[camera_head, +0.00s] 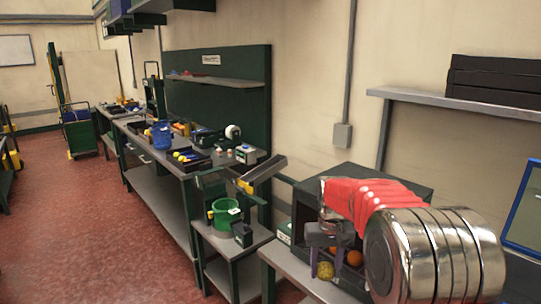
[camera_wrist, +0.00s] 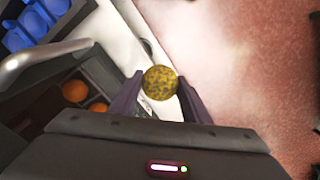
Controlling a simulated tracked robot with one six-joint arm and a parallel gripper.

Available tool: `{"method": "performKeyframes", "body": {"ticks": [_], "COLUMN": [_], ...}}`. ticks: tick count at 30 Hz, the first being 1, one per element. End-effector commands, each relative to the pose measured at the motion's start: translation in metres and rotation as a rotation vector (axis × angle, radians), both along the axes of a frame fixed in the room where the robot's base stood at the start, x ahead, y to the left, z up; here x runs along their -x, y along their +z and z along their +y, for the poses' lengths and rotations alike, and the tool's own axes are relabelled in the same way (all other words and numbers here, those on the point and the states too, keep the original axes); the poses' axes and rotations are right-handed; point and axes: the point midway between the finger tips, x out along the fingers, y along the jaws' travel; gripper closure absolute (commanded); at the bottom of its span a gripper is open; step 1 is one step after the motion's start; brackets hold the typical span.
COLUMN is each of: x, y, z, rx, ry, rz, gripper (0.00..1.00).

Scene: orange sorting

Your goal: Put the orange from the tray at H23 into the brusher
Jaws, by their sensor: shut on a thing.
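My gripper (camera_head: 326,262) is shut on a yellow-brown, dark-speckled orange (camera_head: 326,271). In the wrist view the speckled orange (camera_wrist: 160,88) sits between the two fingertips of my gripper (camera_wrist: 160,76), with the floor and a pale edge behind it. Two plain oranges lie in a dark compartmented tray to the left in the wrist view, one orange (camera_wrist: 75,91) in front of the other. In the head view a plain orange (camera_head: 355,258) shows inside a dark open box (camera_head: 405,190). I cannot make out a H23 label or tell which thing is the brusher.
A small stand left of my gripper holds a green bucket (camera_head: 222,214) and a dark box (camera_head: 243,234). A long bench (camera_head: 172,163) with trays and tools runs to the back left. A wall shelf (camera_head: 440,103) is above right. The red floor (camera_head: 75,220) at left is clear.

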Motion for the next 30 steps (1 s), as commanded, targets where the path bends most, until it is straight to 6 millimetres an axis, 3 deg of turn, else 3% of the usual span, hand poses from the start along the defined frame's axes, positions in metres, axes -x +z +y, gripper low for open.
{"method": "performKeyframes", "body": {"ticks": [7, 18, 30], "x": [-0.006, -0.025, -0.025], "y": [0.015, 0.093, 0.101], "z": [0.0, -0.001, -0.001], "rx": [0.0, 0.0, 0.0], "ry": [-0.043, -0.276, -0.303], "rz": [-0.003, -0.003, -0.001], "gripper": [0.81, 0.81, 0.81]}}
